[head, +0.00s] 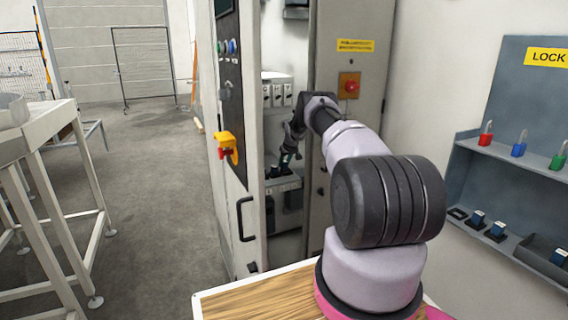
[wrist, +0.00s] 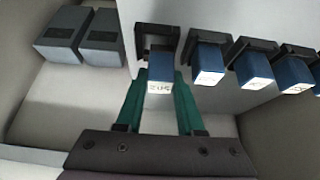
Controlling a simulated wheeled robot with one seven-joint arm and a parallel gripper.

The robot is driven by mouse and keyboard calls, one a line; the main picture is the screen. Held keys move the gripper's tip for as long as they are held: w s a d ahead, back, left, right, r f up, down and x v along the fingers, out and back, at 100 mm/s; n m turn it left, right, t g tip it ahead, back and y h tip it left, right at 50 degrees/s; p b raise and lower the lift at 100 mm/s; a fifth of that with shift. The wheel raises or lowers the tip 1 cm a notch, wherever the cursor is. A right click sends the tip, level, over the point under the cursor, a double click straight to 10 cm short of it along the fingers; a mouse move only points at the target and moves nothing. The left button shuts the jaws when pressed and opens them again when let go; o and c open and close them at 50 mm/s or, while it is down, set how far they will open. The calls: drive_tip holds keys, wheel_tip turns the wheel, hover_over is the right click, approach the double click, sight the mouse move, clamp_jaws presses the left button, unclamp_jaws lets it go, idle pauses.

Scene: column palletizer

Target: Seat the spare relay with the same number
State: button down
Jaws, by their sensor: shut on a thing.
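My gripper (wrist: 161,80) has green fingers shut on the sides of a blue relay (wrist: 160,72) with a pale number label, too blurred to read surely. The relay is at the black socket (wrist: 157,33) at the left end of a row. The wrist view does not show whether it is fully in. Several blue relays (wrist: 208,62) stand in black sockets to its right. In the head view my gripper (head: 287,160) is inside the open cabinet (head: 265,215), small and partly hidden. Spare relays (head: 478,217) stand on the right shelf, beside an empty black holder (head: 457,213).
Two grey boxes (wrist: 62,38) stand left of the socket row. The cabinet door (head: 232,110), with a yellow-red switch, stands at the left of the opening. A lockout board (head: 510,85) with padlocks is at right. A wooden top (head: 250,295) is in front.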

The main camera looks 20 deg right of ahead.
drive_tip(key=shift+c, duration=2.2)
unclamp_jaws()
drive_tip(key=shift+s+d+f, duration=0.25)
drive_tip(key=shift+d+f, duration=0.1)
drive_tip(key=shift+f, duration=0.1)
drive_tip(key=shift+s+d+f, duration=0.25)
drive_tip(key=shift+d+f, duration=0.05)
drive_tip(key=shift+f, duration=0.15)
drive_tip(key=shift+r, duration=0.1)
drive_tip(key=shift+d+r, duration=0.1)
drive_tip(key=shift+r, duration=0.25)
drive_tip(key=a+v, duration=0.1)
drive_tip(key=v, duration=0.9)
drive_tip(key=shift+w+a+r, duration=0.2)
drive_tip(key=shift+a+r, duration=0.05)
